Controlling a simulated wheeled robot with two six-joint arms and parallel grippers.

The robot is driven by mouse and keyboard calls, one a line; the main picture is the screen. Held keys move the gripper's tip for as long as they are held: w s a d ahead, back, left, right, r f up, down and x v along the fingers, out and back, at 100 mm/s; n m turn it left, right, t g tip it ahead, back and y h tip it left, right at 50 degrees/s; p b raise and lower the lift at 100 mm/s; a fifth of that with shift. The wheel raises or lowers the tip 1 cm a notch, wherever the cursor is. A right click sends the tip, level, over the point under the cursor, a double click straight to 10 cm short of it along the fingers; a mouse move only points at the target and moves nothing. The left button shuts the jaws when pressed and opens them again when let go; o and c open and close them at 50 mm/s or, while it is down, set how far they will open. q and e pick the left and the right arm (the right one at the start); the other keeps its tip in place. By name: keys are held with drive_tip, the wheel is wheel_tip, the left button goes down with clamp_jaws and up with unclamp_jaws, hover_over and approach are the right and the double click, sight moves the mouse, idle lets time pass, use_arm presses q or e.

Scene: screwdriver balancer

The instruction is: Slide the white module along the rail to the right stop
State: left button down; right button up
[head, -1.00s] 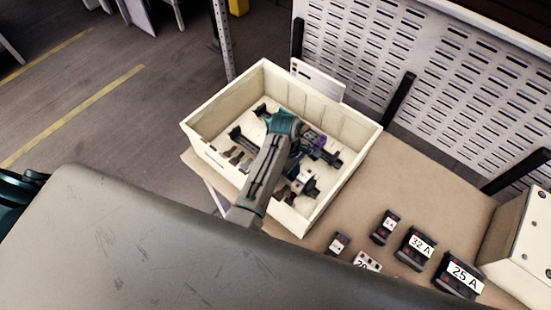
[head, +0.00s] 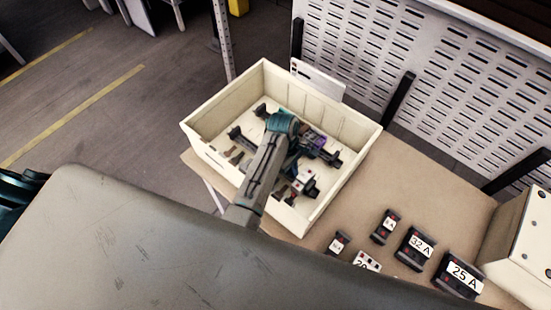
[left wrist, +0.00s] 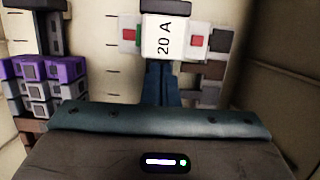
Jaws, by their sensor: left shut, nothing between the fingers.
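The white module (head: 306,181) sits on a rail inside the cream box (head: 352,165). In the left wrist view the white module (left wrist: 162,38) reads "20 A" and lies just beyond the fingertips. My left gripper (left wrist: 160,68) is shut and empty, its teal fingers close against the module's near edge; contact cannot be told for sure. In the head view my arm and wrist hide the fingers and part of the rail. Purple and grey modules (left wrist: 42,85) stand to the left in the wrist view; the purple one also shows in the head view (head: 318,141).
Dark rail ends (head: 335,160) and brown pieces lie in the box, whose walls rise around my gripper. Outside, loose modules, including the 32 A (head: 417,246) and 25 A (head: 461,276) ones, stand on the brown table (head: 415,180). A white perforated panel (head: 440,85) stands behind.

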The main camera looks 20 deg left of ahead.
use_arm(q)
drive_tip(key=shift+r, duration=0.15)
idle(0.3)
drive_tip(key=shift+v, duration=0.85)
drive_tip(key=shift+d, duration=0.15)
